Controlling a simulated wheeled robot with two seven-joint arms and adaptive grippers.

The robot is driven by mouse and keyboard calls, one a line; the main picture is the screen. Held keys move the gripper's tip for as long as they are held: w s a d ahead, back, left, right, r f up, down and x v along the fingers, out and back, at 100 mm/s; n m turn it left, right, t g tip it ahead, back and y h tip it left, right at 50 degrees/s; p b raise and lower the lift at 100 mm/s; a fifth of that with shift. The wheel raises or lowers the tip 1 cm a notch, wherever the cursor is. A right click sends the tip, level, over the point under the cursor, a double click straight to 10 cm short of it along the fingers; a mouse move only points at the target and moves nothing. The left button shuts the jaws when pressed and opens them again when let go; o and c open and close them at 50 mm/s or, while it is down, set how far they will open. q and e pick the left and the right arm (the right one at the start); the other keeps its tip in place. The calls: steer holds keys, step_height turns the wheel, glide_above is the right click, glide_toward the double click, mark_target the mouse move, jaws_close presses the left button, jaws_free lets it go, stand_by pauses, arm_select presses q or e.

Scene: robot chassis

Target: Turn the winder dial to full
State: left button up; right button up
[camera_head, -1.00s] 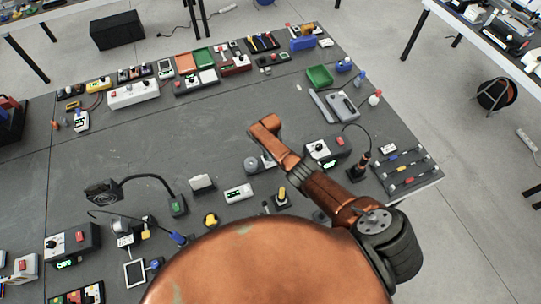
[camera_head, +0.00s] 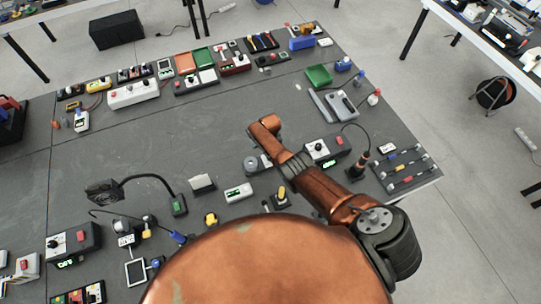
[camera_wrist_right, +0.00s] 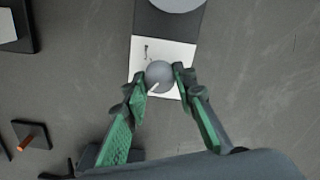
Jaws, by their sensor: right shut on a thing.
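The winder dial (camera_wrist_right: 159,75) is a round grey knob with a white pointer line, on a white panel (camera_wrist_right: 178,55) of a dark box. The pointer slants toward the lower left in the right wrist view. My right gripper (camera_wrist_right: 160,80) has its green fingers on both sides of the knob and is shut on it. In the head view, the winder's round grey part (camera_head: 251,164) shows beside my right arm, which hides the knob and the gripper. My left gripper is in neither view.
A box with a black knob and red button (camera_head: 318,149) stands just right of my right arm. A small white display unit (camera_head: 238,193) and a yellow-topped device (camera_head: 281,194) are nearer me. The middle of the grey table (camera_head: 170,130) is clear.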

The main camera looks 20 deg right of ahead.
steer(key=shift+m, duration=1.1)
steer(key=o, duration=1.2)
steer(key=shift+c, duration=0.2)
steer(key=shift+r, duration=0.1)
steer(key=shift+a+r, duration=0.15)
steer(key=shift+r, duration=0.3)
step_height(320, 180, up, 11)
